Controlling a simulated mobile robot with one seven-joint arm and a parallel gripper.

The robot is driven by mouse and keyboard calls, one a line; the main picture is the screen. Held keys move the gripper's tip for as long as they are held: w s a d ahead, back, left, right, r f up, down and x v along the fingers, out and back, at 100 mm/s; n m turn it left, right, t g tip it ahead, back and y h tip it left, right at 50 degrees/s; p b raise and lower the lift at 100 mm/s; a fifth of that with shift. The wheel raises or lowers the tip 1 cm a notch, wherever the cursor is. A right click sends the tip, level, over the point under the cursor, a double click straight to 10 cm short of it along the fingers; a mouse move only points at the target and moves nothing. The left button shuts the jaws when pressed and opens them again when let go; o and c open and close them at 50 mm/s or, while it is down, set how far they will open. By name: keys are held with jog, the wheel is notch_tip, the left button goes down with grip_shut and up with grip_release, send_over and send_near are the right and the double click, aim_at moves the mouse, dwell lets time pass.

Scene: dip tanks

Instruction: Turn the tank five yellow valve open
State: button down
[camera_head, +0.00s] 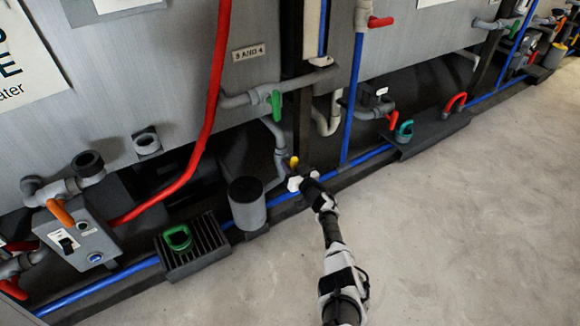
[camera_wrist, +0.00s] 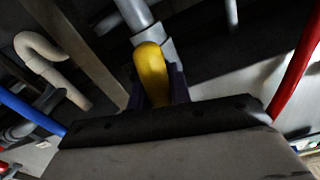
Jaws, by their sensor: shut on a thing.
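The yellow valve handle (camera_head: 294,162) stands at the foot of the dark post between two grey tanks in the head view, just beyond the end of my arm. In the wrist view the yellow handle (camera_wrist: 151,68) is at top centre, below a grey pipe (camera_wrist: 136,15). The dark purple fingers of my gripper (camera_wrist: 156,84) lie on either side of its lower part and are shut on it. My gripper (camera_head: 298,180) hides the lower part of the handle in the head view. I cannot tell from these frames which tank number it belongs to.
A grey cylinder (camera_head: 248,204) stands left of my gripper, and a black grate with a green handle (camera_head: 177,238) is farther left. A green valve handle (camera_head: 276,104) is above. A red hose (camera_head: 212,100) hangs at left. The pale floor (camera_head: 460,230) on the right is clear.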

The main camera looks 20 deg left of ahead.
jog(key=shift+n, duration=1.1)
jog(key=c, duration=1.3)
grip_release()
jog(key=shift+d, duration=0.1)
jog(key=shift+s+d+r+p, duration=0.1)
jog(key=shift+s+d+p, duration=0.1)
jog(key=shift+p, duration=0.15)
jog(key=shift+p+v, duration=5.05)
jog(key=shift+v, duration=1.5)
